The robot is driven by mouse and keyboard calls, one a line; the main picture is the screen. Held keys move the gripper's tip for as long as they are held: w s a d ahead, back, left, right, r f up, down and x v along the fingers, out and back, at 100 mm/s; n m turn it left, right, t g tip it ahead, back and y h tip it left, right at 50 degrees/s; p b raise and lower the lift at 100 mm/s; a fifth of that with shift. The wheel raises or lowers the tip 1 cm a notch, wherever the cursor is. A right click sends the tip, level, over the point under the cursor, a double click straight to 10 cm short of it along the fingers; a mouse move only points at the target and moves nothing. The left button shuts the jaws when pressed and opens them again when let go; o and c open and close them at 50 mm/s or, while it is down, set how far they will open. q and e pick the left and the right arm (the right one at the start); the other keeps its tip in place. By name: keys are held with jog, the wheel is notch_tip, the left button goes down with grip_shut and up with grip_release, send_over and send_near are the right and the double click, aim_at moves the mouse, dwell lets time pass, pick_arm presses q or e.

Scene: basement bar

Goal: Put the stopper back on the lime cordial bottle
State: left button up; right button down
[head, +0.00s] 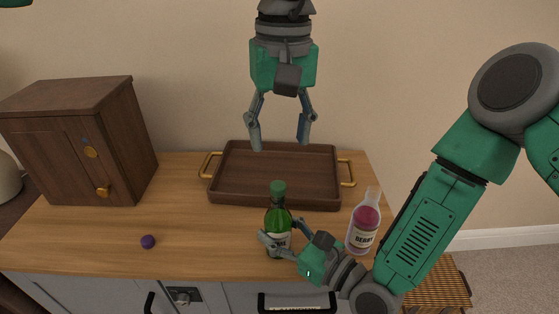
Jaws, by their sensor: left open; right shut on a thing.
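The green bottle (279,218), which looks like the lime cordial bottle, stands upright near the front of the wooden counter. A green stopper-like knob (278,188) is at the top of its neck; I cannot tell how firmly it is seated. The bottle's label is partly hidden by my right gripper. My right gripper (281,240) is shut around the bottle's body, from the right and front. My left gripper (280,144) is open and empty, pointing down above the tray and behind the bottle, clear of it.
A brown tray (230,190) with brass handles lies behind the bottle. A berry bottle (364,222) with an open-looking neck stands to the right. A small purple ball-like stopper (148,241) lies at left front. A wooden cabinet (80,140) stands at back left. The counter's left-middle is clear.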

pick_arm(q)
notch_tip(320, 180, up, 2)
jog(key=shift+r, duration=0.15)
pick_arm(e)
jog(key=c, duration=0.8)
grip_release()
jog(key=shift+o, duration=0.2)
jog(key=v, duration=1.2)
jog(key=shift+f, duration=0.1)
